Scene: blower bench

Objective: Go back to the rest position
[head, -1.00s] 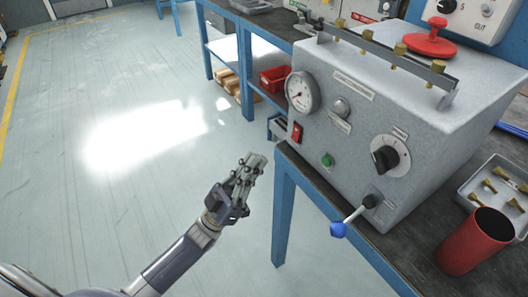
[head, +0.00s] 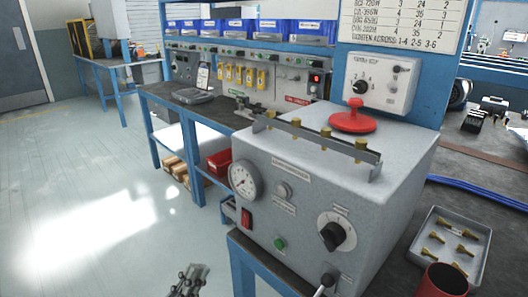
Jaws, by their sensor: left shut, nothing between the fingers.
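My left gripper (head: 188,281) shows at the bottom edge of the head view, over the pale floor and left of the bench leg. Its fingers are shut with nothing between them, and it touches nothing. The rest of the left arm is below the picture. My right gripper is not in view. The grey blower box (head: 310,190) stands on the dark bench, right of the gripper. Its front carries a round gauge (head: 246,180), a red switch (head: 246,217), a green button (head: 280,243) and a black knob (head: 333,236).
A red mushroom-shaped knob (head: 352,117) and a rail with brass fittings (head: 318,142) top the box. A tray (head: 480,232) of brass parts and a red cup (head: 443,281) stand at right. A second bench (head: 220,117) lies behind. The floor (head: 90,190) at left is open.

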